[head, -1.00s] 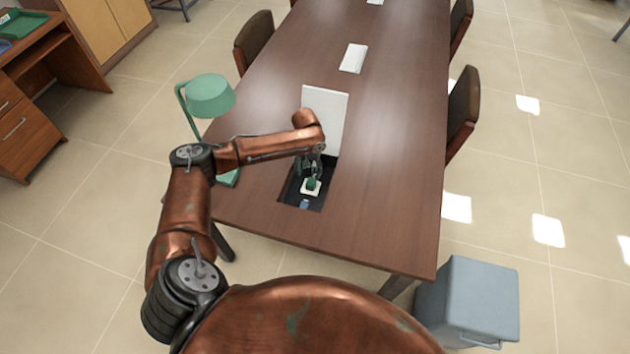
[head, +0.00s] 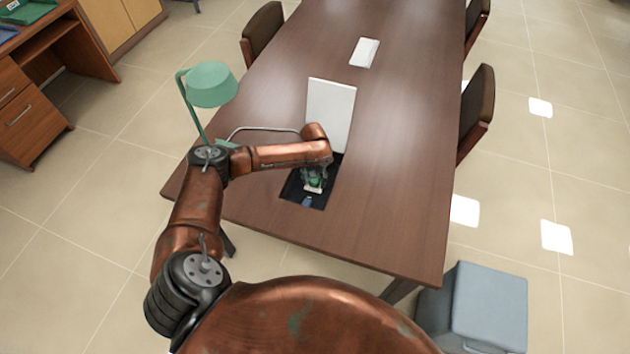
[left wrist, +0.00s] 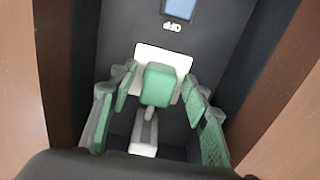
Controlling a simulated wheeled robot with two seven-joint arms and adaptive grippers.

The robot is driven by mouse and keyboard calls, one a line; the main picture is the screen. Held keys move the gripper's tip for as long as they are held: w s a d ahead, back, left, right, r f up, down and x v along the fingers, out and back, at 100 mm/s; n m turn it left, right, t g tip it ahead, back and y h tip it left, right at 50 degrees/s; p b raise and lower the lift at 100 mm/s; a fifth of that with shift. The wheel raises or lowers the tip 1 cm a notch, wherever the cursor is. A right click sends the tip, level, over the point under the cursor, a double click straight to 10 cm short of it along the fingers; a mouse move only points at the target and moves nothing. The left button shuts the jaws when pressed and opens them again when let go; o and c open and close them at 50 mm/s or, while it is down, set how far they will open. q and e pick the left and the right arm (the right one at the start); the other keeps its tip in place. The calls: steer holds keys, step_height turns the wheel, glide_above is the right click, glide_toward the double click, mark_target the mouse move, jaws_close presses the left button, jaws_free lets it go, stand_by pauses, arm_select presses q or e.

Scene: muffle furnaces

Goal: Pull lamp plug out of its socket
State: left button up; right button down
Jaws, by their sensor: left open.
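The green lamp plug (left wrist: 158,85) sits at the white socket plate (left wrist: 165,58) inside a dark recess in the table. My left gripper (left wrist: 160,100) is open, with one green-padded finger on each side of the plug and a gap to each. In the head view the left gripper (head: 314,176) reaches down into the recess and hides most of the plug. The green lamp (head: 211,84) stands on the table left of my arm. A thin grey cord-like curve (head: 262,129) shows behind my forearm. My right gripper is not in view.
The recess's white lid (head: 331,112) stands raised behind my gripper. The recess walls (left wrist: 75,60) are close on both sides. A small blue panel (left wrist: 180,8) lies in the recess. The brown table (head: 400,170) is clear to the right. A grey bin (head: 485,305) stands at the lower right.

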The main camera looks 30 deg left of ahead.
arm_select(q)
jaws_close()
stand_by(0.5)
